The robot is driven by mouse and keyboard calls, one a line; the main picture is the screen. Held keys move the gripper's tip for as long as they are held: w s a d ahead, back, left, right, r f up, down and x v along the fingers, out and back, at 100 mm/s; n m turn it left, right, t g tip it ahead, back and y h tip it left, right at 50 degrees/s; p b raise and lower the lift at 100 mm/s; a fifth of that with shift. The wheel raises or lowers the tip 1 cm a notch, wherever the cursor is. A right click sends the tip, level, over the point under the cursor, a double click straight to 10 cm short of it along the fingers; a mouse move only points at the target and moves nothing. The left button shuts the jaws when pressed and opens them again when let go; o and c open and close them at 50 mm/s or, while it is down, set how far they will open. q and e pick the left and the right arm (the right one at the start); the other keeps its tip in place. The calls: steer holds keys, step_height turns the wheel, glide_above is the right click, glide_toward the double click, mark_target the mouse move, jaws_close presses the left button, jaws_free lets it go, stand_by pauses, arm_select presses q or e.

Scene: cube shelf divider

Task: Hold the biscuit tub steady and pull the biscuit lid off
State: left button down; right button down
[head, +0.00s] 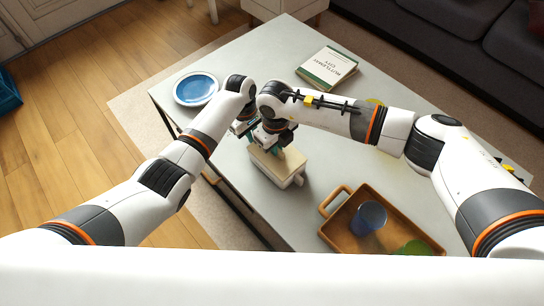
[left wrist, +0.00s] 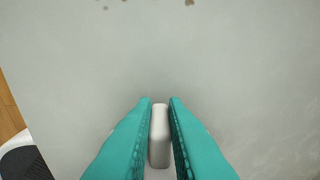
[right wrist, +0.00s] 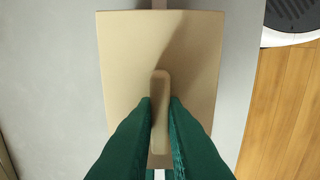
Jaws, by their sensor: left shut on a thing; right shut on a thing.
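The biscuit tub (head: 291,182) is a whitish box standing on the grey table, with a small handle on its near side. The beige biscuit lid (head: 268,164) covers its top, and also fills the middle of the right wrist view (right wrist: 190,55). My right gripper (right wrist: 160,105) is shut on the lid's upright beige grip (right wrist: 160,88) from above. My left gripper (left wrist: 160,103) is shut on a white handle (left wrist: 159,140) of the tub at its far side. In the head view both grippers are close together and partly hidden by the wrists. I cannot tell whether the lid has a gap under it.
A brown tray (head: 339,234) with a blue cup (head: 369,217) and a green item (head: 413,248) lies at the near right. A blue plate (head: 196,89) is at the far left, and a book (head: 327,67) is at the back. The table between plate and book is clear.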

arm_select(q)
steer(key=shift+f, duration=0.1)
arm_select(e)
steer(key=shift+r, duration=0.45)
steer(key=shift+r, duration=1.45)
arm_select(q)
steer(key=c, duration=1.4)
jaws_free()
steer(key=shift+o, duration=0.2)
step_height(320, 180, up, 12)
steer(key=a, duration=0.1)
steer(key=shift+w+a, duration=0.2)
steer(key=shift+w, duration=0.1)
steer(key=shift+f, duration=0.1)
